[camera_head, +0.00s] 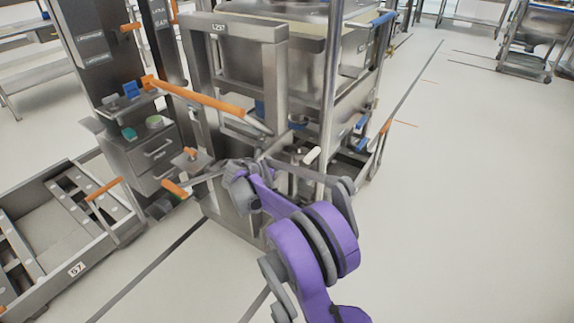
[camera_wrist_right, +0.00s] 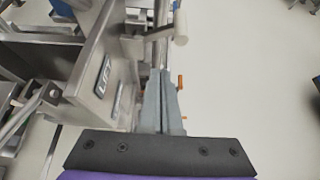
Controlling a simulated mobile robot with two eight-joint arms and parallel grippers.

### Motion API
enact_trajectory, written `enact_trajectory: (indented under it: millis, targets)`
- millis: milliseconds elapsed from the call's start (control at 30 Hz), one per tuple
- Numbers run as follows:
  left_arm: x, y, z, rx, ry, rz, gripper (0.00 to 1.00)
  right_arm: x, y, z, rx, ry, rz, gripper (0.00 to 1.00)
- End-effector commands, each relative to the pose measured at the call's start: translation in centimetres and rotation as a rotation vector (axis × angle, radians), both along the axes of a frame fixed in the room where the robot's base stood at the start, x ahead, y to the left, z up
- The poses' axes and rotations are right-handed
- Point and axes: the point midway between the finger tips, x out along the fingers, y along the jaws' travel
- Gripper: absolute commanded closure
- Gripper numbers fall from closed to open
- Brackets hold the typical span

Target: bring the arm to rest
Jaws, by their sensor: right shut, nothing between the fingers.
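My right arm, purple and grey, reaches up from the bottom of the head view to the front of a metal lift machine (camera_head: 275,85). Its gripper is hard to make out there among the machine's bars. In the right wrist view my right gripper (camera_wrist_right: 161,75) shows two grey fingers lying together, with nothing between them. A plate marked LIFT (camera_wrist_right: 103,77) is left of the fingers. A lever with a pale round tip (camera_wrist_right: 181,27) is just beyond the fingertips; I cannot tell whether they touch. My left gripper is in neither view.
An orange-handled bar (camera_head: 205,100) crosses the machine's front. A grey drawer cabinet (camera_head: 152,150) stands left of it, holding small coloured items. A low metal cart marked G7 (camera_head: 75,269) is at lower left.

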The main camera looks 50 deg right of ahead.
Motion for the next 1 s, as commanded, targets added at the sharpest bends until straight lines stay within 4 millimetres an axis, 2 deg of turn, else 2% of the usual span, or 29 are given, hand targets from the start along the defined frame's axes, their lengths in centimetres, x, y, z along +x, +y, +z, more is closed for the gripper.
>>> enact_trajectory:
  millis: [367, 467, 567, 667, 800, 1000]
  targets:
    - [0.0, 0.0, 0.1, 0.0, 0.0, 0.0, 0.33, -0.1, 0.8, 0.4, 0.003, -0.005, -0.002, 1.0]
    - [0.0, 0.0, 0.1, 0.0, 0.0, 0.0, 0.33, -0.4, 2.3, 0.6, 0.033, -0.056, -0.015, 1.0]
    - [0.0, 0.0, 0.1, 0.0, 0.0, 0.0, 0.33, -1.2, 5.9, 0.9, 0.115, -0.184, -0.057, 1.0]
    - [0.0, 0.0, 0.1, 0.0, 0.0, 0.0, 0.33, -2.9, 11.2, 1.0, 0.246, -0.368, -0.138, 1.0]
    - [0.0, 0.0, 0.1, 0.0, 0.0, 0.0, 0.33, -6.4, 19.1, 0.6, 0.463, -0.621, -0.306, 1.0]
    - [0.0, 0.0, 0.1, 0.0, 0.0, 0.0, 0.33, -12.9, 29.3, -1.0, 0.769, -0.892, -0.627, 1.0]
